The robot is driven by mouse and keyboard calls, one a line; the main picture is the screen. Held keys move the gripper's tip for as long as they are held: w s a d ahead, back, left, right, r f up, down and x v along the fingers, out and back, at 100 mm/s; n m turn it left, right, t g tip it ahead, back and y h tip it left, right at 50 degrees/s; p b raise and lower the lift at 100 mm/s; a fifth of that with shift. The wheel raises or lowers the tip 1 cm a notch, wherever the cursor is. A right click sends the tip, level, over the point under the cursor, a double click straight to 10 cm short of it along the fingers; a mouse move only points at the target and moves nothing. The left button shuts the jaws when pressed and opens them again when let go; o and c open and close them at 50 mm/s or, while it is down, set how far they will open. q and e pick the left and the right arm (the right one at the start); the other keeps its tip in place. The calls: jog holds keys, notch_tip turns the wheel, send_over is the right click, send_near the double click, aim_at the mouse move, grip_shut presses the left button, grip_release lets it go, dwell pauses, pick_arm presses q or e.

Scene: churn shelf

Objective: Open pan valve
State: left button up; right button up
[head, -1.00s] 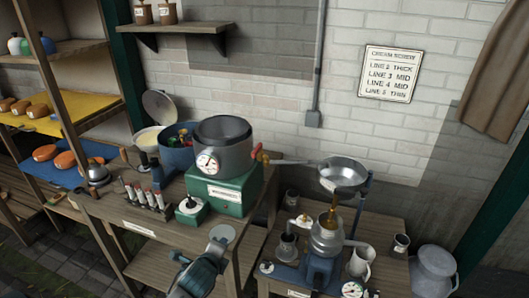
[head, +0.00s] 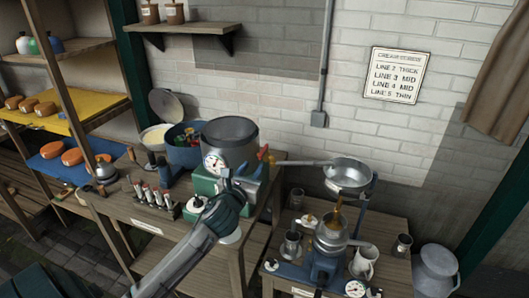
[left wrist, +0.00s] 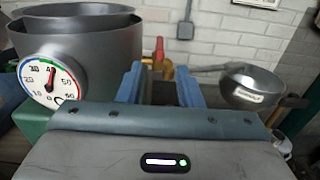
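The grey pan (head: 230,143) with a round dial stands on a green base on the left bench; it also shows in the left wrist view (left wrist: 95,45). Its valve (head: 265,155), with red and yellow parts, is on the pan's right side. In the left wrist view the valve (left wrist: 159,58) appears between my fingers, beyond their tips. My left gripper (head: 233,177) is open, its two blue fingers (left wrist: 159,88) apart and nothing between them. It is in front of the pan, near the valve but apparently not touching it. My right gripper is not in view.
A metal bowl (head: 348,176) stands over a separator (head: 330,235) on the right bench, with a thin pipe running toward it from the valve. A rack of vials (head: 153,196) and a small green box (head: 195,207) stand left of my arm. A blue pot (head: 184,152) is behind.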

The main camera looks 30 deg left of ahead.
aim_at(260, 157)
pick_arm(q)
jog(key=p+x, duration=0.2)
jog(key=x, duration=0.7)
jog(key=shift+w+a+f+p, duration=0.1)
jog(key=shift+w+a+p, duration=0.1)
jog(key=shift+p, duration=0.1)
jog(key=shift+d, duration=0.1)
grip_shut()
